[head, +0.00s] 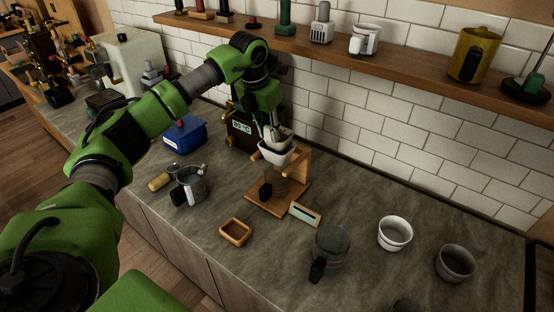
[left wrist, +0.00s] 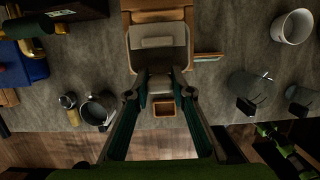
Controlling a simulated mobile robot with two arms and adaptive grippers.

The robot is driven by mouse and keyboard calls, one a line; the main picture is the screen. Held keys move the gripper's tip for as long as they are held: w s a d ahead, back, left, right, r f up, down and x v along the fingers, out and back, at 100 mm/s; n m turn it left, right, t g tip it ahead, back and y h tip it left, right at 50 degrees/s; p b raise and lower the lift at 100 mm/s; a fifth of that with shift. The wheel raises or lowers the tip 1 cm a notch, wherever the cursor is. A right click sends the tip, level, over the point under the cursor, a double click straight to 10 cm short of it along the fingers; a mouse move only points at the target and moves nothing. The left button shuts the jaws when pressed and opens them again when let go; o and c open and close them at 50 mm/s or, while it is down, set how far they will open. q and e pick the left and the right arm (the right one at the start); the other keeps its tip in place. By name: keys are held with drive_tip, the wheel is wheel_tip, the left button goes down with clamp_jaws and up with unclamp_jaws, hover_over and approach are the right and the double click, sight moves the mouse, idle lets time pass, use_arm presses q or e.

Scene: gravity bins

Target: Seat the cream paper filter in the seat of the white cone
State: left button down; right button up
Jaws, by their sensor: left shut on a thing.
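The cream paper filter (head: 284,135) is between the fingers of my left gripper (head: 270,134), which is shut on it. In the head view the filter is at the mouth of the white cone (head: 275,154), with its lower part hidden; I cannot tell whether it touches the seat. The cone sits in a wooden stand (head: 300,176). In the left wrist view the filter (left wrist: 158,58) spreads out beyond my left fingertips (left wrist: 160,85) and covers most of the cone. Part of my right arm shows low right there, its gripper (left wrist: 268,132) unclear.
A glass carafe (head: 331,242), a white cup (head: 395,232) and a grey cup (head: 455,263) stand to the right. A small wooden tray (head: 235,232), a metal jug (head: 190,187) and a blue box (head: 184,134) are nearby. A shelf (head: 400,65) runs above.

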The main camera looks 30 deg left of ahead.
sight(267, 138)
use_arm(q)
drive_tip(key=shift+s+b+x, duration=0.25)
drive_tip(key=shift+b+x, duration=0.4)
drive_tip(key=shift+x, duration=0.35)
drive_tip(key=shift+s+b+x, duration=0.25)
drive_tip(key=shift+b+x, duration=0.35)
drive_tip(key=shift+x, duration=0.4)
idle(1.6)
drive_tip(key=c, duration=1.7)
unclamp_jaws()
drive_tip(key=shift+f, duration=0.15)
